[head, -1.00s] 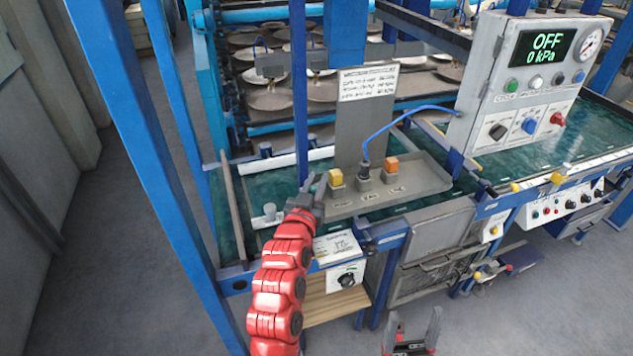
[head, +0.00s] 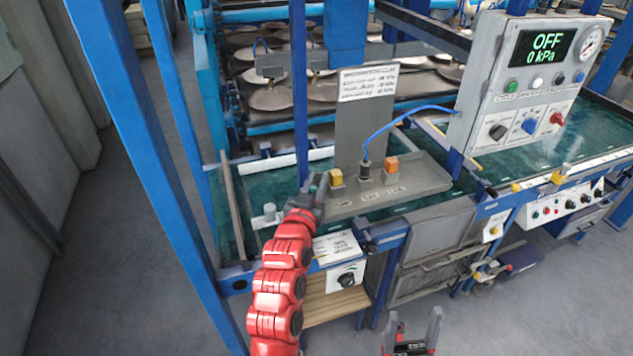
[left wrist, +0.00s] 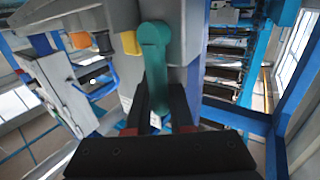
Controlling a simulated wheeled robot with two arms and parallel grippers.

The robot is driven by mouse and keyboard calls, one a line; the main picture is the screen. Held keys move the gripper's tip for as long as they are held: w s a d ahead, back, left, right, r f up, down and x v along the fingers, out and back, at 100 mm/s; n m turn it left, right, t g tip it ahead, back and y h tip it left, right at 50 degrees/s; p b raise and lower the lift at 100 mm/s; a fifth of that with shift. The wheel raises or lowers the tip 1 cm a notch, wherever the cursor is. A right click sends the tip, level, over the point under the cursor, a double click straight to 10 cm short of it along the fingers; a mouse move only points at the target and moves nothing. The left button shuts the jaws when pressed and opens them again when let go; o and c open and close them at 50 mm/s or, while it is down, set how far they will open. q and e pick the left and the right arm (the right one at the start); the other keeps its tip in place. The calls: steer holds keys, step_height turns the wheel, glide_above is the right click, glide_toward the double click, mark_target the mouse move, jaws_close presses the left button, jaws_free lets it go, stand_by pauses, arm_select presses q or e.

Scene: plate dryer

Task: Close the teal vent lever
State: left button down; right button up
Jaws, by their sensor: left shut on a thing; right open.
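The teal vent lever (left wrist: 155,62) stands between the fingers of my left gripper (left wrist: 160,108) in the left wrist view. Its rounded top rises above the fingers, and its lower part is partly hidden by them. In the head view my left gripper (head: 314,184) is at the left end of the grey tray (head: 430,178), beside the yellow block, shut on the lever. Little of the lever shows there. My right gripper (head: 411,332) is open and empty at the bottom of the head view, below and in front of the bench.
A yellow block (head: 336,178) and an orange block (head: 392,164) stand on the tray, with a blue hose (head: 385,128) fitting between them. A blue post (head: 300,90) rises just behind my left gripper. The control box display (head: 545,48) reads OFF, 0 kPa.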

arm_select(q)
steer(key=shift+f, duration=0.1)
steer(key=shift+a+f+n+b, duration=0.15)
steer(key=shift+n+b, duration=0.15)
steer(key=shift+b, duration=0.45)
steer(key=s+a+f+n+t+y+b, duration=0.1)
steer(key=a+n+t+y+b, duration=0.2)
steer(key=n+y+b, duration=0.3)
steer(key=s+a+f+n+t+y+b, duration=0.1)
steer(key=n+y+b, duration=0.5)
steer(key=n+b, duration=1.1)
steer(key=shift+s+a+f+n+t+y, duration=0.15)
steer(key=shift+a+f+n+t+y, duration=0.15)
steer(key=shift+a+f+n+t, duration=0.7)
steer(key=shift+a+r, duration=0.2)
steer(key=shift+a, duration=0.2)
steer(key=c, duration=0.8)
jaws_free()
